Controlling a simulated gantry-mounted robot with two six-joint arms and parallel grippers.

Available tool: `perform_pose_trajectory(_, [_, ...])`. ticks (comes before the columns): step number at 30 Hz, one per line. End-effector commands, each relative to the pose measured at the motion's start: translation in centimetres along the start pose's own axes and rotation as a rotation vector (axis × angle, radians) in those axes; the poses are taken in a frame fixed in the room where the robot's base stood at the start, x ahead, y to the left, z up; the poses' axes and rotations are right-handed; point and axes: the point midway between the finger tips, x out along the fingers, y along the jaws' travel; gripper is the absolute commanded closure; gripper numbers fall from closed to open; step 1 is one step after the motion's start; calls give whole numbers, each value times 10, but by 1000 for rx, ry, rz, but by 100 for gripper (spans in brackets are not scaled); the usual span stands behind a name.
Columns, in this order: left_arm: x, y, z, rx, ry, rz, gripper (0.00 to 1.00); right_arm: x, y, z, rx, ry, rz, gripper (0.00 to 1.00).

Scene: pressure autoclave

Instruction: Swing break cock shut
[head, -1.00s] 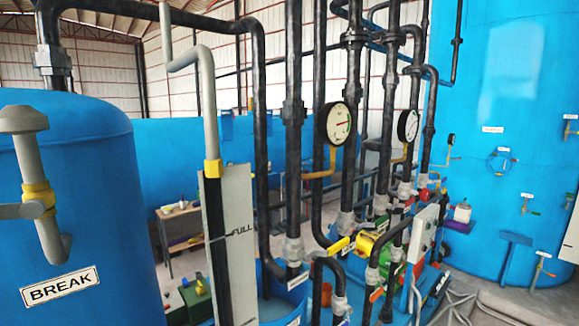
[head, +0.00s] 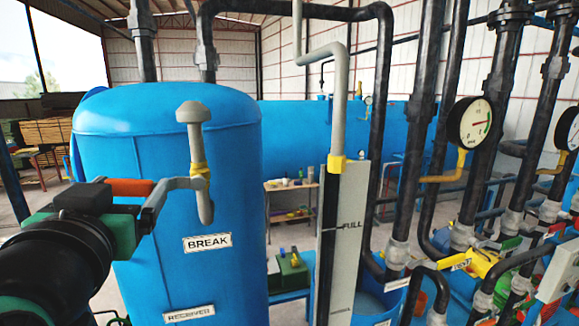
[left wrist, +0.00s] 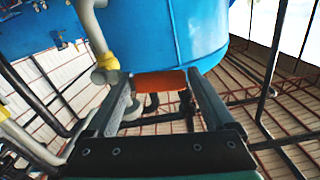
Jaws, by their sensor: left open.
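The break cock is on the blue tank (head: 165,140) above the BREAK label (head: 207,242). It has a grey upright pipe with a knob top (head: 194,112), a yellow fitting (head: 200,170) and an orange lever (head: 130,187) pointing left. My left gripper (head: 153,200) comes in from lower left, open, close to the lever. In the left wrist view the lever (left wrist: 160,83) shows between the two fingertips, with no visible grip on it; contact cannot be told. The yellow fitting (left wrist: 107,62) is left of the fingers there. My right gripper is out of view.
A grey gauge board marked FULL (head: 345,240) stands right of the tank. Black pipes and a pressure gauge (head: 475,123) fill the right side. A second label (head: 190,313) is low on the tank. A small table (head: 292,185) stands behind.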

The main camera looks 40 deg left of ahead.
Motion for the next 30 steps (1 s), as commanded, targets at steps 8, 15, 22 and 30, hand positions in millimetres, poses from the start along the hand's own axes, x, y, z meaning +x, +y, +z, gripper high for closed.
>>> perform_pose_trajectory(8, [7, 0, 1, -1, -1, 1, 12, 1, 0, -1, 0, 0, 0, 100])
perform_pose_trajectory(15, [7, 0, 1, -1, -1, 1, 43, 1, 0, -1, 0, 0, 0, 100])
perform_pose_trajectory(22, [6, 0, 0, -1, 0, 1, 84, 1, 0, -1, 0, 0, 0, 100])
perform_pose_trajectory(30, [6, 0, 0, -2, 0, 1, 100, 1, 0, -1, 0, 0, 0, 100])
